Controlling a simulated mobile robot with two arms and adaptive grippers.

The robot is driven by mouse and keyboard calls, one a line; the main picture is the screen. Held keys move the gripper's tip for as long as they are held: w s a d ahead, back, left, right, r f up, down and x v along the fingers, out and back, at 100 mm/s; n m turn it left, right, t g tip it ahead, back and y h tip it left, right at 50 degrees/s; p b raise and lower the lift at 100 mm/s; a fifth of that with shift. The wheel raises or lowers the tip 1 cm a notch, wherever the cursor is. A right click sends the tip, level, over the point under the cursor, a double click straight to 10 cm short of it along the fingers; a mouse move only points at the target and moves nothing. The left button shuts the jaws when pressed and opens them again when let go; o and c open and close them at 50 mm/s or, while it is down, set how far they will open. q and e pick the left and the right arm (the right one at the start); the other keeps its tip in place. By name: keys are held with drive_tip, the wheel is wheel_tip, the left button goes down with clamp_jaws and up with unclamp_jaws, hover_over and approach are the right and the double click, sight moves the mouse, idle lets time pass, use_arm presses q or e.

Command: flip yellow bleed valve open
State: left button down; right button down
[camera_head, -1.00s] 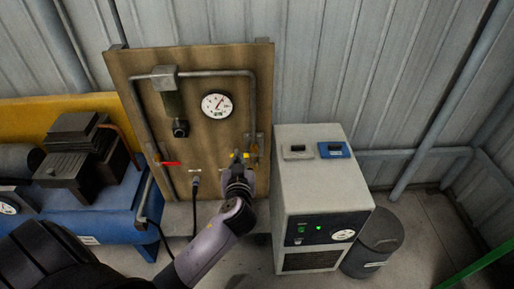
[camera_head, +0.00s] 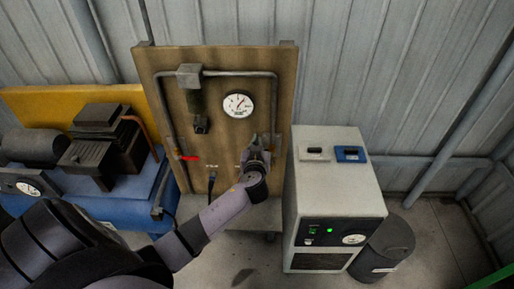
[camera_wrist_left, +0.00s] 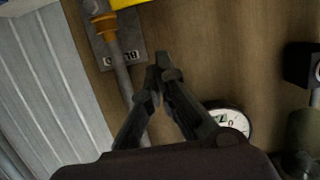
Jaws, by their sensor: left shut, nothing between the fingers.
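A yellow part (camera_wrist_left: 125,3), probably the bleed valve's handle, is cut off at the top edge of the left wrist view. In the head view my left gripper (camera_head: 262,143) is at the lower right of the wooden board and hides the valve area. My right gripper is not in view.
The board (camera_head: 160,100) carries a pipe loop, a round gauge (camera_head: 238,105) and a red lever (camera_head: 189,158). A blue compressor (camera_head: 110,195) stands left. A white cabinet (camera_head: 335,185) stands close on the right, with a grey bin (camera_head: 390,245) beside it.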

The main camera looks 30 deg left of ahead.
use_arm(q)
drive_tip(key=shift+w+a+f, duration=0.1)
drive_tip(key=shift+w+f, duration=0.05)
drive_tip(key=shift+f, duration=0.9)
drive_tip(key=shift+w+a+f, duration=0.1)
drive_tip(key=shift+f, duration=0.95)
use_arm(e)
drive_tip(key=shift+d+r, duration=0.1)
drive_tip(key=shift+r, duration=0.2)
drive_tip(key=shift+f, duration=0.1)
